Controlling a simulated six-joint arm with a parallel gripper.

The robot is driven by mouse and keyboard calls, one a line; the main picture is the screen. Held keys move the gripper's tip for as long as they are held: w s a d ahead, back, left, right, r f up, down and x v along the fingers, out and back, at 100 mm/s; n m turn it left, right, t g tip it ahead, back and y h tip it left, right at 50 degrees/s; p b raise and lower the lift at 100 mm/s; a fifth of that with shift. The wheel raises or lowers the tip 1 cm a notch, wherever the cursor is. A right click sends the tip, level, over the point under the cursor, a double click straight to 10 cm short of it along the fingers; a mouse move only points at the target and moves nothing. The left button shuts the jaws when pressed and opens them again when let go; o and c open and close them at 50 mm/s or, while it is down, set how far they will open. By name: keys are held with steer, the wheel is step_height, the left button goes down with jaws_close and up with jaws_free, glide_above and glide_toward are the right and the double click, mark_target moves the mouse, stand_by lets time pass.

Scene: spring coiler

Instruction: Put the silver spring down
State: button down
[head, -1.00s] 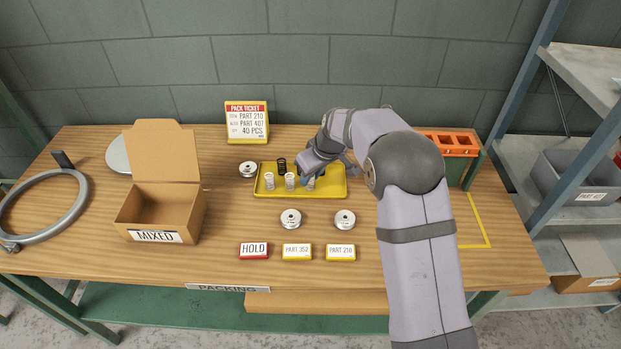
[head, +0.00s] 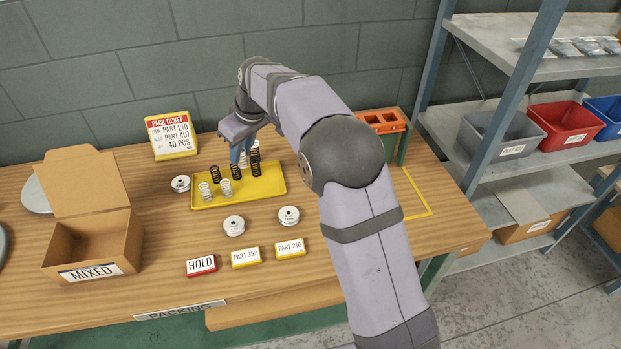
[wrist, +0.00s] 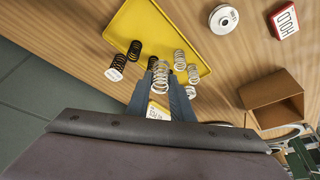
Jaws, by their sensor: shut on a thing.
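My gripper (head: 242,154) is shut on a silver spring (wrist: 160,76), which stands between the two blue fingers in the wrist view. In the head view the fingers are over the back part of the yellow tray (head: 272,189), and the held spring is mostly hidden there. Two other silver springs, one at the left (head: 205,190) and one beside it (head: 225,187), stand in the front left of the tray. Black springs (head: 236,171) stand behind them and near the fingers. The gap between the held spring and the tray floor cannot be judged.
Two round spools (head: 234,225) and the HOLD (head: 201,265), PART 352 (head: 246,257) and PART 210 (head: 290,248) labels lie in front of the tray. An open MIXED box (head: 95,246) is at left. The pack ticket (head: 172,135) stands behind. The tray's right front is bare.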

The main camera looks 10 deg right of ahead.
mark_target(245, 150)
steer(key=r, duration=0.4)
steer(key=d+r, duration=0.1)
steer(key=r, duration=0.1)
steer(key=shift+r, duration=0.4)
steer(key=s+d+m+h+p, duration=0.1)
steer(key=s+d+m+p, duration=0.3)
steer(key=d, duration=0.6)
steer(key=s+d+m+t+h+p, duration=0.15)
steer(key=s+d, duration=0.35)
steer(key=d, duration=0.5)
steer(key=s+d+m+h+p, duration=0.1)
steer(key=s+d+m+p, duration=0.3)
steer(key=d, duration=0.6)
steer(key=shift+n+g, duration=0.25)
steer(key=shift+s+f+b, duration=0.25)
steer(key=shift+f+b, duration=0.05)
steer(key=shift+f, duration=1.5)
steer(key=shift+s+f+b, duration=0.2)
steer(key=shift+f+b, duration=0.15)
steer(key=shift+f, duration=1.5)
steer(key=shift+s+f+b, duration=0.25)
steer(key=shift+f+b, duration=0.05)
steer(key=shift+f, duration=1.5)
steer(key=shift+f+b, duration=0.35)
steer(key=shift+f, duration=1.85)
steer(key=shift+f, duration=0.1)
steer(key=shift+f, duration=0.1)
steer(key=c, duration=1.8)
jaws_free()
steer(key=shift+c, duration=0.2)
